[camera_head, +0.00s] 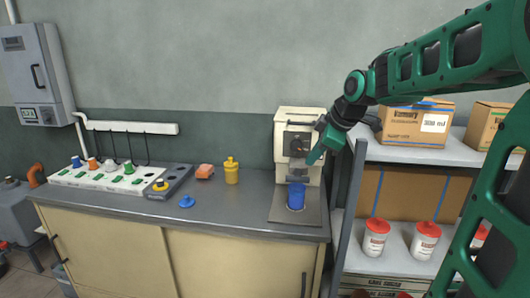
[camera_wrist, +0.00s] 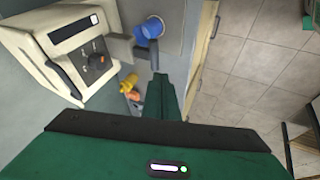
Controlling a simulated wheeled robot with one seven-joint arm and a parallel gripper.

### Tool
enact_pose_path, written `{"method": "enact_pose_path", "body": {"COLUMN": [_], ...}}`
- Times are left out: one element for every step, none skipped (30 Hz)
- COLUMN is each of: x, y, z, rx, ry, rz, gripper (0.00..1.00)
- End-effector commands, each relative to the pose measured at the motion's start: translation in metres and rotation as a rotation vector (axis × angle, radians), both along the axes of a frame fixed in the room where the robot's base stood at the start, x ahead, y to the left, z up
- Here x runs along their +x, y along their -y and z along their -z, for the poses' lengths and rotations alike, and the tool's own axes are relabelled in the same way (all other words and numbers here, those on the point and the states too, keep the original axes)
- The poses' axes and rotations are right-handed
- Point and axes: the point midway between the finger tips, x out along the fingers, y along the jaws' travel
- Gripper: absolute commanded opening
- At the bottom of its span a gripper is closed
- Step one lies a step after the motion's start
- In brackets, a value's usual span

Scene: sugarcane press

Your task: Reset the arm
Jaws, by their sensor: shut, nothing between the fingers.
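My green arm reaches in from the right in the head view. My gripper (camera_head: 316,154) is beside the front right of the cream press (camera_head: 285,120), above a blue cup (camera_head: 296,196). The cup stands upright on the press's grey base plate (camera_head: 311,210). In the wrist view my gripper (camera_wrist: 158,70) is shut and empty, seen edge-on. The press (camera_wrist: 75,45) with its dark knob is at the upper left there, and the blue cup (camera_wrist: 150,28) is just past the fingertips. I cannot tell whether the gripper touches the press.
A shelf (camera_head: 398,152) with boxes and red-lidded jars is close on the right.

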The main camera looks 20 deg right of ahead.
Motion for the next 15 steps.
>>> {"method": "enact_pose_path", "body": {"x": [0.000, 0.000, -0.002, -0.004, -0.009, -0.017, -0.026, -0.037, -0.054, -0.070, -0.086, -0.110, -0.128, -0.146, -0.170], "y": [0.000, 0.000, 0.000, 0.001, 0.002, 0.004, 0.006, 0.009, 0.013, 0.016, 0.020, 0.024, 0.027, 0.029, 0.031], "z": [0.000, 0.000, 0.001, 0.002, 0.004, 0.009, 0.013, 0.018, 0.026, 0.033, 0.041, 0.051, 0.059, 0.066, 0.076], "rx": [0.000, 0.000, 0.003, 0.006, 0.012, 0.025, 0.037, 0.052, 0.076, 0.096, 0.120, 0.149, 0.171, 0.194, 0.220], "ry": [0.000, -0.001, -0.004, -0.010, -0.019, -0.040, -0.060, -0.082, -0.120, -0.150, -0.182, -0.226, -0.257, -0.289, -0.329], "rz": [0.000, 0.001, 0.009, 0.020, 0.038, 0.079, 0.120, 0.170, 0.250, 0.319, 0.397, 0.505, 0.588, 0.672, 0.781], "gripper": [0.00, 0.00, 0.00, 0.00, 0.00, 0.00, 0.00, 0.00, 0.00, 0.00, 0.00, 0.00, 0.00, 0.00, 0.00]}}
